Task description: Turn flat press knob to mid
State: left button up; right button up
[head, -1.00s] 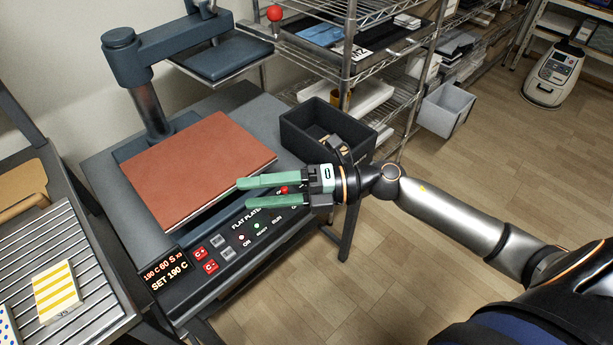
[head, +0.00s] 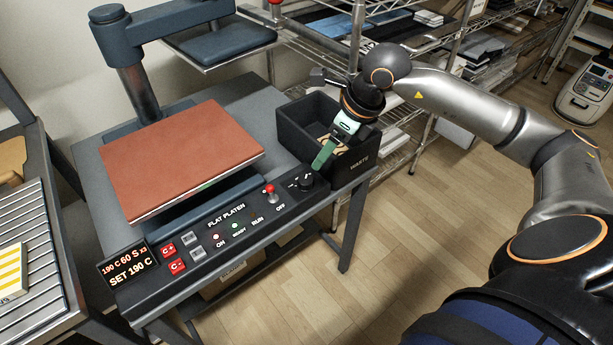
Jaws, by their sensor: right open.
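The flat press (head: 100,185) stands at the left with a red-brown platen pad (head: 180,155) and a sloped front panel. The black press knob (head: 306,182) sits at the panel's right end, with small white marks beside it. I cannot read its setting. My right gripper (head: 322,157) is open and empty, its green fingers pointing down and left. It appears just above and behind the knob, apart from it. One finger mostly hides the other. My left gripper is not in view.
A red-tipped switch (head: 269,190) stands just left of the knob. The raised upper press plate (head: 220,42) is at the back. A display (head: 128,262) reads SET 190 C. Wire shelves stand behind.

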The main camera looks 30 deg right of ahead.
aim_at(306, 179)
jog(key=b+x, duration=0.1)
jog(key=x, duration=1)
jog(key=shift+w+a+f, duration=0.1)
jog(key=shift+f, duration=0.05)
grip_shut()
